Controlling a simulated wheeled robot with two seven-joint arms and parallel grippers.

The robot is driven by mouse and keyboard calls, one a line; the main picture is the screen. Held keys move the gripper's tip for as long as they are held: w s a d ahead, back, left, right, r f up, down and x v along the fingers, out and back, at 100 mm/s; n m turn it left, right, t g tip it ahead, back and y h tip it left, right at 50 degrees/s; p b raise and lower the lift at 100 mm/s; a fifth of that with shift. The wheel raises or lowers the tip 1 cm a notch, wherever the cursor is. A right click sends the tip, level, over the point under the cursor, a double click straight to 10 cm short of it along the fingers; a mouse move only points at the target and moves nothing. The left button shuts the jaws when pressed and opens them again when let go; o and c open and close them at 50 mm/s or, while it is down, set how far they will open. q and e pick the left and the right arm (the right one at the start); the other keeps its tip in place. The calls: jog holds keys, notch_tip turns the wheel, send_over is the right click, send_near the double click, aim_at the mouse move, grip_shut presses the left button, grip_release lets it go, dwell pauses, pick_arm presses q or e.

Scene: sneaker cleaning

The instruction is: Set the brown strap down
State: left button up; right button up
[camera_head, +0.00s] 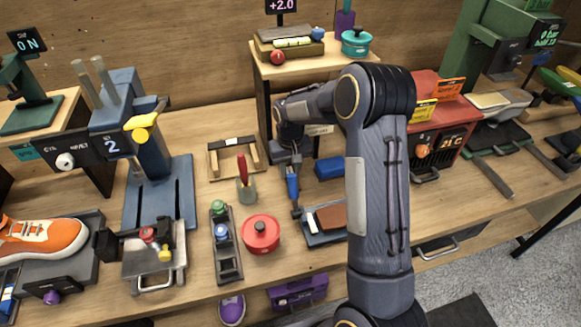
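A flat reddish-brown piece (333,217) lies on a small blue-grey tray (325,238) right of the red pot. It may be the brown strap, but I cannot tell for sure; part of it is hidden behind my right arm. My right gripper (291,168) points down over the table, left of and behind this tray. A narrow blue piece with a dark lower end (293,186) is directly under it. The fingers are too small and dark to show whether they grip this piece. My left gripper is out of view.
A raised wooden shelf (262,80) stands behind. An orange sneaker (42,238) is at far left.

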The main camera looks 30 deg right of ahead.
jog(key=shift+f, duration=0.15)
jog(key=o, duration=1)
jog(key=shift+c, duration=0.2)
